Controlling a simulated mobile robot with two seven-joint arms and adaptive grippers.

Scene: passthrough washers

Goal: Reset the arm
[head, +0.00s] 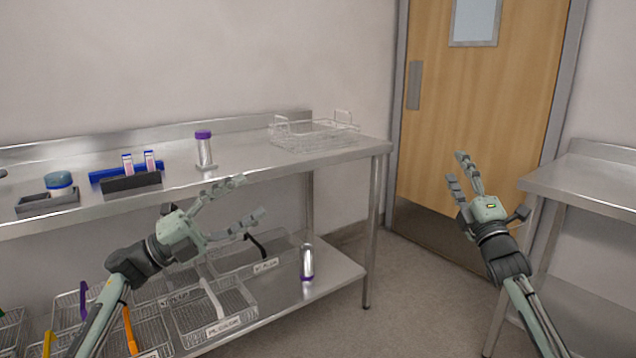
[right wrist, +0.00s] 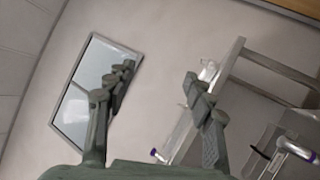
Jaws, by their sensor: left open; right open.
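My left gripper (head: 250,202) is open and empty. In the head view it shows in front of the front edge of the steel table, its fingers pointing right. My right gripper (head: 458,172) is open and empty, raised in front of the wooden door, its fingers pointing up and left.
The steel table (head: 245,165) holds a wire basket (head: 315,135), a purple-capped bottle (head: 205,150), a blue rack (head: 125,172) and a grey tray (head: 47,202). Its lower shelf (head: 335,270) holds several wire baskets and another bottle (head: 306,262). Another steel table (head: 590,182) stands right. Floor (head: 400,285) between is clear.

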